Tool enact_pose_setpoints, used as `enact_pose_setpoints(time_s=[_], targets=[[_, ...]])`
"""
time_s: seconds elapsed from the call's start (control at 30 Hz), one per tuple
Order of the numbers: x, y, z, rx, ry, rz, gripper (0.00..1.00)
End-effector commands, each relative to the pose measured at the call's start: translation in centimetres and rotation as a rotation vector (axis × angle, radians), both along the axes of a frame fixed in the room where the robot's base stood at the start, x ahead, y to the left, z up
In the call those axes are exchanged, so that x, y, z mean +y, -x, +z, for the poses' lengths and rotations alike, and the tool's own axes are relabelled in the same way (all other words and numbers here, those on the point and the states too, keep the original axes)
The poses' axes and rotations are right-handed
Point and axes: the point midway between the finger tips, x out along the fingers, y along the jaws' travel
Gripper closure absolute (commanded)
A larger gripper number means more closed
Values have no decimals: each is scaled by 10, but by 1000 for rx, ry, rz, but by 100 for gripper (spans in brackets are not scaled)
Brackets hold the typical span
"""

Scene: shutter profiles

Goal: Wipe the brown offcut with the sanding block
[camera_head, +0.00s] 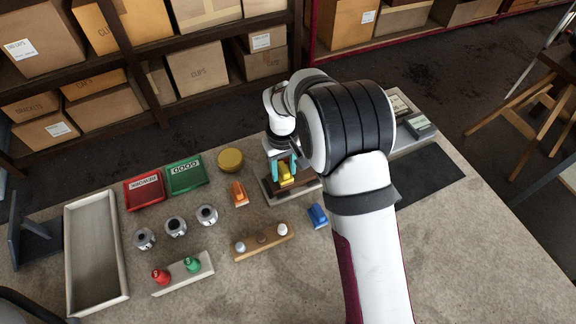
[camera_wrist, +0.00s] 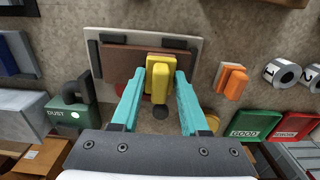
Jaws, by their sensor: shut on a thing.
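My gripper (camera_head: 284,168) has teal fingers and is shut on a yellow sanding block (camera_head: 287,178), which also shows between the fingertips in the wrist view (camera_wrist: 160,75). The brown offcut (camera_wrist: 125,66) lies on a pale board between dark stops, and it shows partly in the head view (camera_head: 298,187). The yellow block overlaps the offcut near one end, low over it. I cannot tell for sure whether they touch. The block and fingers hide part of the offcut.
An orange block (camera_head: 239,193) and a blue block (camera_head: 317,215) stand on either side of the board. Red (camera_head: 145,192) and green (camera_head: 186,177) trays, several metal rolls and a long empty tray (camera_head: 68,250) lie left. A green DUST container (camera_wrist: 70,118) stands near.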

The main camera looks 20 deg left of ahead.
Motion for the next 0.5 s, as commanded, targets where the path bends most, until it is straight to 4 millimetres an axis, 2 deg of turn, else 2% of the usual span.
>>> enact_pose_setpoints(time_s=[0.23,0.3,0.5], targets=[[13,12,3,-1,-1,0,100],[13,12,19,-4,-2,0,100],[12,12,37,-1,-1,-1,100]])
